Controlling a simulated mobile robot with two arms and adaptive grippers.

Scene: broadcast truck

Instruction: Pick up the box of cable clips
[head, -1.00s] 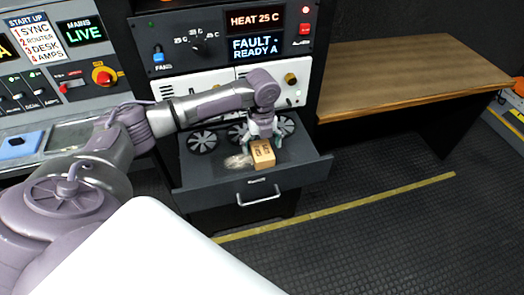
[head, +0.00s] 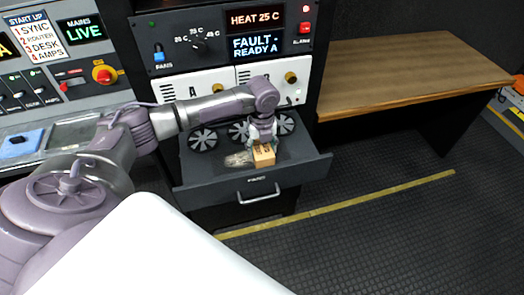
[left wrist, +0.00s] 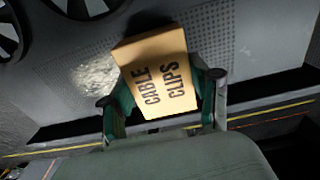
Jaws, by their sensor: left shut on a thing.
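The box of cable clips (head: 264,157) is a small tan carton in the open drawer (head: 200,176). In the left wrist view the box (left wrist: 158,78) shows its dark "CABLE CLIPS" lettering and sits slightly tilted between green-padded fingers. My left gripper (head: 262,140) comes down from above and is shut on the box; its fingers (left wrist: 163,95) lie on both sides of it. I cannot tell whether the box still touches the drawer floor. My right gripper is not in view.
Several black fan wheels (head: 203,139) lie at the back of the drawer. A clear crumpled bag (head: 238,160) lies just left of the box. A wooden bench (head: 410,75) stands to the right. The floor (head: 400,230) in front is clear.

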